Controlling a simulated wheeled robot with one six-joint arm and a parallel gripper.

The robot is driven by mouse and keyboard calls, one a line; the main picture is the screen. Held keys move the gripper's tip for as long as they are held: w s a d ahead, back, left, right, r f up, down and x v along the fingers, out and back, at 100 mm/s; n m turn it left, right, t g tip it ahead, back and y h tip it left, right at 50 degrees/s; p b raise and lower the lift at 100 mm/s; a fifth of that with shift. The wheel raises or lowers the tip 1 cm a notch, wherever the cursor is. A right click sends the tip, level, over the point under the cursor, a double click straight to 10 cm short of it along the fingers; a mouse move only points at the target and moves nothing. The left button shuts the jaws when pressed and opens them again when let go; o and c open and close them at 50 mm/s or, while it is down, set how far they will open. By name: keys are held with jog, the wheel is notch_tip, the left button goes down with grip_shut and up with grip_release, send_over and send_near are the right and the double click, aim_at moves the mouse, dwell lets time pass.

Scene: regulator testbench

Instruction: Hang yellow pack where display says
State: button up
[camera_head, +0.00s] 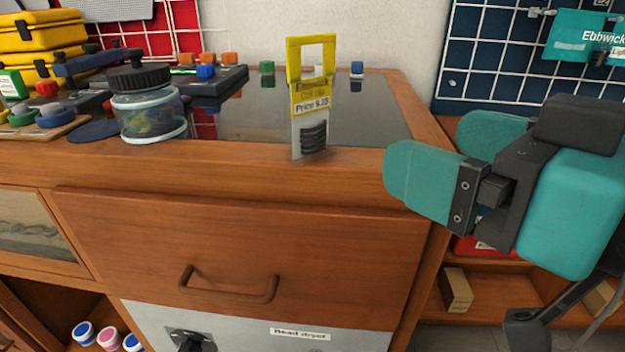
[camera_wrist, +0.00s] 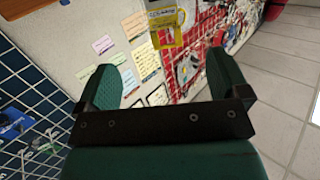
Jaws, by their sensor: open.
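The yellow pack (camera_head: 311,98) has a yellow header with a square opening, a printed price label and a clear lower part with dark rings. It is upright at the front edge of the bench top in the head view; whether it stands or hangs there I cannot tell. A yellow item that looks like the same pack (camera_wrist: 168,38) shows beyond my fingers at the top of the wrist view. My gripper (camera_head: 437,149) is open and empty, to the right of the pack and apart from it; it also shows in the wrist view (camera_wrist: 165,76). I can make out no readable display.
A blue panel with white grid (camera_head: 490,75) is at the right, with a teal pack (camera_head: 578,38) hanging on it. A red grid panel (camera_head: 186,22) is at the back left. A lidded jar (camera_head: 147,112) and yellow cases (camera_head: 42,33) crowd the bench's left. A drawer handle (camera_head: 228,290) protrudes below.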

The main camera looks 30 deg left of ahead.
jog(key=y, duration=0.1)
jog(key=p, duration=0.8)
send_near(320, 99)
jog(key=shift+t, duration=0.3)
jog(key=p+x, duration=0.1)
jog(key=x, duration=0.1)
jog(key=p+x, duration=0.1)
jog(key=x, duration=0.2)
jog(key=p+x, duration=0.1)
jog(key=x, duration=0.1)
jog(key=shift+s+a+f+p, duration=0.2)
jog(key=shift+s+a+p, duration=0.05)
jog(key=shift+a+p, duration=0.15)
jog(key=p+x, duration=0.2)
jog(key=x, duration=0.3)
jog(key=shift+w+d+r+p, duration=0.1)
jog(key=shift+w+r+p, duration=0.1)
jog(key=shift+p, duration=0.1)
jog(key=shift+w+a+f, duration=0.15)
jog(key=shift+a+f, duration=0.05)
jog(key=shift+a, duration=0.05)
jog(key=shift+c, duration=0.4)
jog(key=c, duration=1)
